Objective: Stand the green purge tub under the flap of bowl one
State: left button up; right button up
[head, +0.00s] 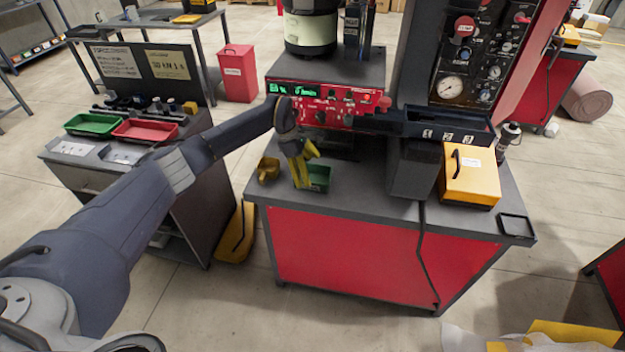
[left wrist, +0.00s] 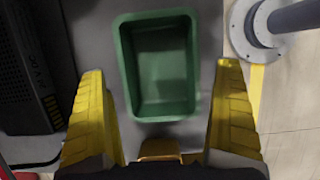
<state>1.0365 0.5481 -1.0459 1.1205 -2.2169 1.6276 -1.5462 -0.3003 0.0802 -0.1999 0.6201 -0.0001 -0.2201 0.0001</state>
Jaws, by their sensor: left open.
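The green purge tub (head: 321,187) stands on the dark top of the red bench, below the front of the red control panel. In the left wrist view the tub (left wrist: 126,72) is empty and lies ahead of the fingers. My left gripper (head: 301,181) points down at the tub's left side, its yellow fingers partly covering it. In the wrist view the left gripper (left wrist: 162,72) is open, with nothing held; contact with the tub cannot be told. The bowl (head: 311,32) stands above the control panel (head: 325,103). No flap can be made out clearly. My right gripper is out of view.
A small yellow container (head: 268,170) stands just left of the tub. Green (head: 94,124) and red (head: 146,131) trays lie on the left cart. The bench's front is clear.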

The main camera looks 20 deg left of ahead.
aim_at(312, 178)
pick_arm(q)
jog(key=shift+x, duration=1.9)
jog(key=shift+a, duration=0.15)
jog(key=shift+c, duration=0.6)
jog(key=c, duration=1.3)
notch_tip(312, 178, up, 19)
jog(key=shift+c, duration=0.2)
jog(key=s+d+f+m+g+y, duration=0.1)
jog(key=s+m+g+y, duration=0.1)
jog(key=s+m, duration=0.7)
jog(key=s+f+m+g+y, duration=0.1)
jog(key=s+m+g+y, duration=0.1)
jog(key=s+m, duration=0.8)
jog(key=s+g, duration=0.1)
jog(key=s, duration=0.6)
jog(key=shift+s+d+f+y, duration=0.3)
jog(key=shift+d+f, duration=0.05)
jog(key=shift+d, duration=0.05)
